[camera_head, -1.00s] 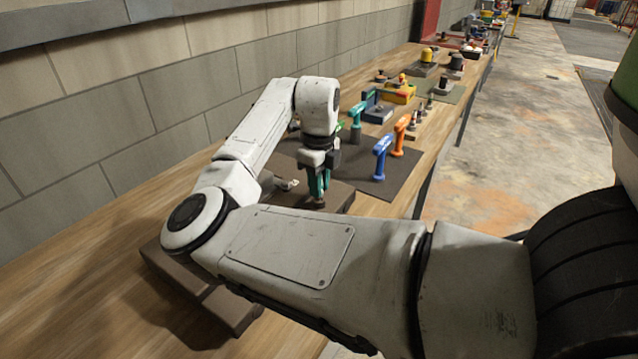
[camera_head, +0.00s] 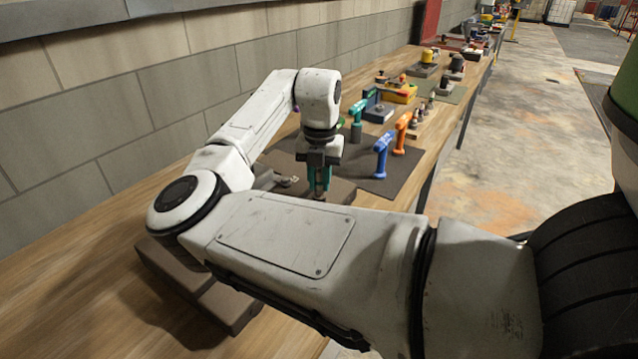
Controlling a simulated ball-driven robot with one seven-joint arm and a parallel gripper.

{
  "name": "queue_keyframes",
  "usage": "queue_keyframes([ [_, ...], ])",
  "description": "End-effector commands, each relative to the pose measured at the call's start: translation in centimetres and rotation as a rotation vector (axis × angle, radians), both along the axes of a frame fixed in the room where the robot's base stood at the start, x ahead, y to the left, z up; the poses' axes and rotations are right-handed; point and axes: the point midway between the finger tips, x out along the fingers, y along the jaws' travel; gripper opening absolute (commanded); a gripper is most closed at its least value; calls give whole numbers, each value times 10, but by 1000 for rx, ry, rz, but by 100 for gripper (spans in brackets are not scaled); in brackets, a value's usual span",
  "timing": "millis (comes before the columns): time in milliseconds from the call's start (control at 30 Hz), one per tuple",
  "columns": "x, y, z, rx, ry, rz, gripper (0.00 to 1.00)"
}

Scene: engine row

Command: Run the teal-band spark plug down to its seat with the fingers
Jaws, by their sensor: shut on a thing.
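My gripper (camera_head: 319,186) points straight down over the brown engine block (camera_head: 343,190), with its teal fingers close together. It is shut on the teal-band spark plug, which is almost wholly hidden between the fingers. Only a small bit shows under the fingertips, at the block's top. I cannot tell how deep the plug sits, and its band cannot be told apart from the fingers. My forearm hides much of the block.
A small metal part (camera_head: 288,181) lies left of my gripper. On the dark mat (camera_head: 372,187) to the right stand a blue tool (camera_head: 381,157), an orange tool (camera_head: 402,133) and a green tool (camera_head: 356,120).

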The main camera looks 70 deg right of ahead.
Motion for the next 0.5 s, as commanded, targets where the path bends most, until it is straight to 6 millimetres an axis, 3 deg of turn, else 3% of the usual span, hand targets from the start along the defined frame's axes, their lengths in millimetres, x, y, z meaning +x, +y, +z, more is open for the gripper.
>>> queue_keyframes([
  [500, -1, 0, 0, -4, 4, -78, 0],
])
